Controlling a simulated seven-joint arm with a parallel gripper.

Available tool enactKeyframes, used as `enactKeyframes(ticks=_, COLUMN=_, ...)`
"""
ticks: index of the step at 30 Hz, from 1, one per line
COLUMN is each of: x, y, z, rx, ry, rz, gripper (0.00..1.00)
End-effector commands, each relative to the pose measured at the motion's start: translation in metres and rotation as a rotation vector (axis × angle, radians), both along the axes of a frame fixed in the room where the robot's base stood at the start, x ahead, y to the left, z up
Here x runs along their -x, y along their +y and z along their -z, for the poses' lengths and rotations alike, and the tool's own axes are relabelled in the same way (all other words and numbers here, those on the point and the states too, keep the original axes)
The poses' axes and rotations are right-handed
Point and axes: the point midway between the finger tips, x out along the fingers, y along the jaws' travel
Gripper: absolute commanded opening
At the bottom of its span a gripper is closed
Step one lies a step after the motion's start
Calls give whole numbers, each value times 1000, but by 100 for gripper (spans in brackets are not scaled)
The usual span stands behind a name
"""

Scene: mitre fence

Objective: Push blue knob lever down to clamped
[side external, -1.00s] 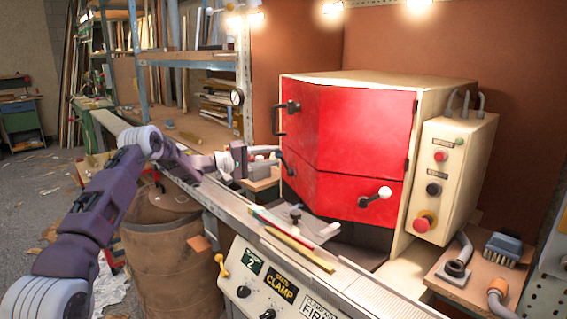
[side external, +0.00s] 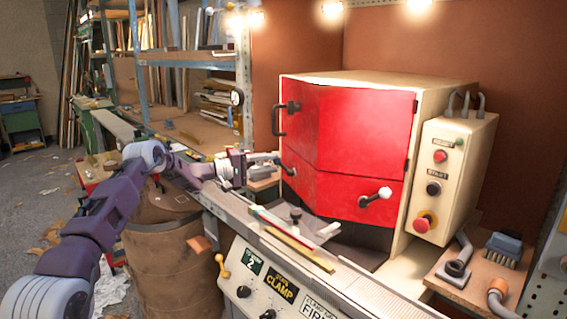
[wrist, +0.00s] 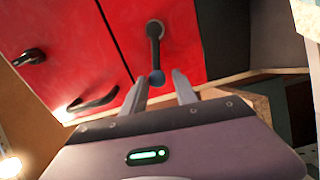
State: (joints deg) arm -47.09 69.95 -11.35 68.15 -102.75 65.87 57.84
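The blue knob (wrist: 157,77) is on the end of a dark lever (wrist: 155,45) on a red panel. In the wrist view the knob appears at the gap between my fingertips; I cannot tell if they touch it. In the side view the lever (side external: 288,168) shows low on the red cabinet's left-hand face, its knob hidden or too small to make out. My gripper (side external: 272,156) is beside it, reaching in from the left. In the wrist view my gripper (wrist: 160,80) has its two fingers apart.
A white-knobbed lever (side external: 375,196) is on the cabinet's (side external: 365,130) front face. A dark bar handle (side external: 279,118) is on its left face. A control box (side external: 455,180) stands at right.

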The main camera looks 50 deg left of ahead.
Motion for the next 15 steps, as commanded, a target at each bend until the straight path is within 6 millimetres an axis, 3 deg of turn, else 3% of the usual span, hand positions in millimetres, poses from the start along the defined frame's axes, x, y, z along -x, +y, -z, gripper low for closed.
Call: enactKeyframes(ticks=15, x=-1, y=1, z=9, rx=0, ry=1, rz=1, gripper=34)
